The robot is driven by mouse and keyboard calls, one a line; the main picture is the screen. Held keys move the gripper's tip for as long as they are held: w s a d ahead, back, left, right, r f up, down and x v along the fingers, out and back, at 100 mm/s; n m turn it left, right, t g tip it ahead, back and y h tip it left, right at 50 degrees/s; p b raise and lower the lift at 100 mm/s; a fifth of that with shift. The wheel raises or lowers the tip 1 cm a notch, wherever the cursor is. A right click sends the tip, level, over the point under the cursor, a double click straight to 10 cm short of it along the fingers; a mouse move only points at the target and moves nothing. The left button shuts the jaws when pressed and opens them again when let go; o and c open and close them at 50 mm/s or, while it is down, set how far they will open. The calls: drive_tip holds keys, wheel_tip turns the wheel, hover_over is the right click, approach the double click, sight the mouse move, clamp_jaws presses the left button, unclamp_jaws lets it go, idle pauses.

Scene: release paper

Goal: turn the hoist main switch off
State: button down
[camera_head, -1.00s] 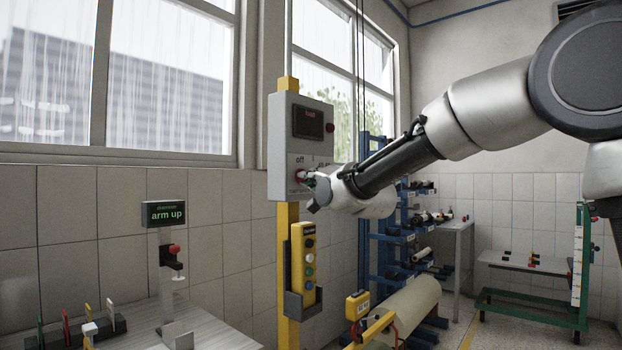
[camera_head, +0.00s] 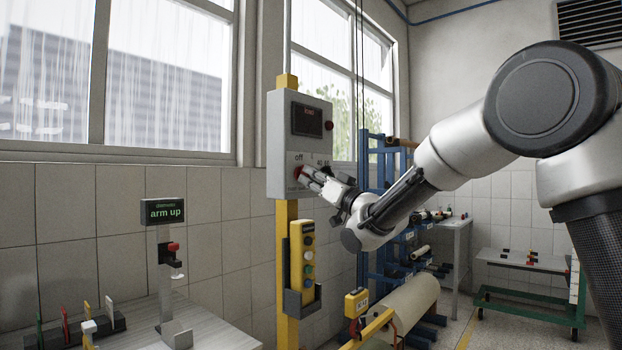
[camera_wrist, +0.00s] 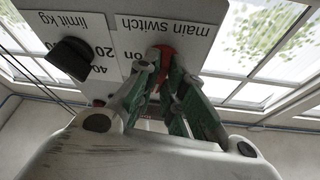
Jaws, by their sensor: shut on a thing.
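The grey hoist control box (camera_head: 284,150) is mounted on a yellow post, with an "off" label above the main switch. The red main switch knob (camera_wrist: 166,52) sits between my fingertips in the wrist view, under the upside-down "main switch" lettering, with "on" beside it. My gripper (camera_head: 305,174) is shut on the knob at the front of the box, and its fingers also show in the wrist view (camera_wrist: 160,75). The fingers partly hide the knob, so I cannot tell which way it points.
A black limit knob (camera_wrist: 71,58) is beside the switch. A dark display (camera_head: 307,121) and a red button (camera_head: 328,125) are above. A yellow pendant (camera_head: 303,255) hangs below in a holder. A blue rack (camera_head: 366,220) with rolls stands behind my arm.

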drive_tip(key=shift+w+d+n+g+y, duration=0.1)
drive_tip(key=shift+n+g+y, duration=0.55)
drive_tip(key=shift+n, duration=1.05)
drive_tip(key=c, duration=1.5)
unclamp_jaws()
drive_tip(key=v, duration=1.2)
